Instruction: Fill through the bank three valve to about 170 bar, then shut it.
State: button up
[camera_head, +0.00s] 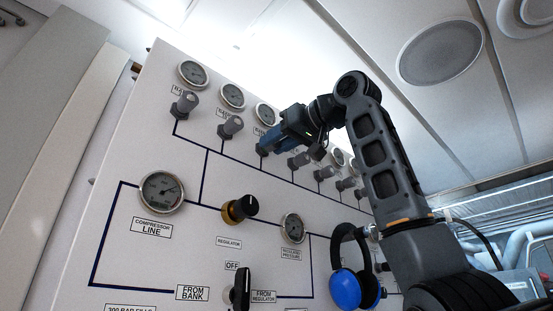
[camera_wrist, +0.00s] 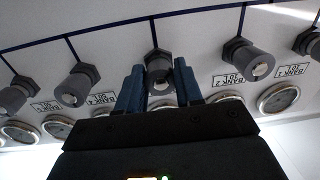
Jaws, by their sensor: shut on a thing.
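My gripper (camera_head: 266,146) is at the third valve from the left in the upper row of the white panel. In the wrist view, the two blue fingers of my gripper (camera_wrist: 158,82) sit on either side of a grey valve knob (camera_wrist: 158,62), between the labels for bank 2 and bank 4, so this is the bank three valve. Its own label is hidden by my gripper. The bank three gauge (camera_head: 267,113) is above it; its needle is too small to read. The regulated pressure gauge (camera_head: 292,228) is lower on the panel, also unreadable.
Bank one (camera_head: 185,104) and bank two (camera_head: 231,127) knobs are to the left; several more are to the right. Lower are the compressor line gauge (camera_head: 161,193), regulator knob (camera_head: 239,208) and a black selector lever (camera_head: 241,288) upright below OFF. Blue ear defenders (camera_head: 345,288) hang near my arm.

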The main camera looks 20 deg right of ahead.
jog(key=shift+n, duration=1.2)
jog(key=o, duration=1)
jog(key=shift+s, duration=0.1)
jog(key=b+v, duration=0.2)
jog(key=v, duration=0.5)
jog(key=shift+s+d+r+b, duration=0.1)
jog(key=shift+s+b, duration=0.25)
